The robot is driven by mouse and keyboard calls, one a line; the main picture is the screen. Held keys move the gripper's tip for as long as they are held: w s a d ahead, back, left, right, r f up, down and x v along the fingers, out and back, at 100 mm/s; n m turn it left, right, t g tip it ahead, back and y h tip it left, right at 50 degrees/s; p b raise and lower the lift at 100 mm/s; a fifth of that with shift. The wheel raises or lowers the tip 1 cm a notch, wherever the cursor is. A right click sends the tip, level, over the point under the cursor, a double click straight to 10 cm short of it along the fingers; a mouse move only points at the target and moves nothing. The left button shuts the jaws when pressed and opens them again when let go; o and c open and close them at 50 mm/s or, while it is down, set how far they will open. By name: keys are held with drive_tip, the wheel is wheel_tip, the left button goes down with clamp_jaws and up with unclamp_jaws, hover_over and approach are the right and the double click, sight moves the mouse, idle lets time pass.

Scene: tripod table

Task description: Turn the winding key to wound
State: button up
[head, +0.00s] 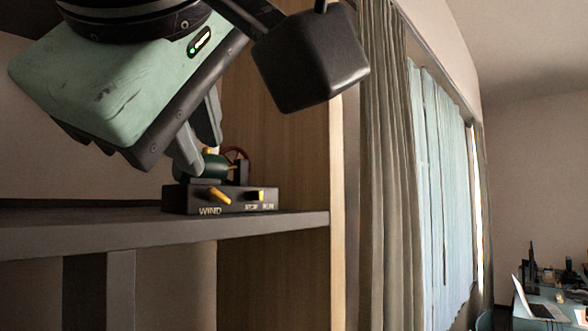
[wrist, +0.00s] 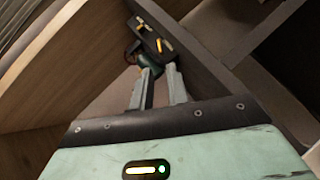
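A dark box (head: 222,199) marked WIND stands on a shelf; it also shows in the wrist view (wrist: 150,36). A yellow winding key (head: 219,196) sticks out of its front face above the WIND label, slanting down to the right. A small yellow switch (head: 258,195) sits to its right, beside small lettering I cannot read surely. The key also shows in the wrist view (wrist: 165,45). A green rounded part and a red wheel are behind the box front, partly hidden. My gripper (wrist: 160,69) has its fingers apart, above and near the box. Nothing shows held between them.
The dark shelf edge (head: 150,231) runs below the box. A wooden side panel (head: 290,150) stands close on the right, with curtains (head: 380,180) beyond. A desk with a laptop (head: 540,310) is far off at the lower right.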

sight(217, 193)
drive_tip(key=p+x, duration=0.3)
drive_tip(key=x, duration=0.6)
drive_tip(key=shift+a, duration=0.1)
clamp_jaws()
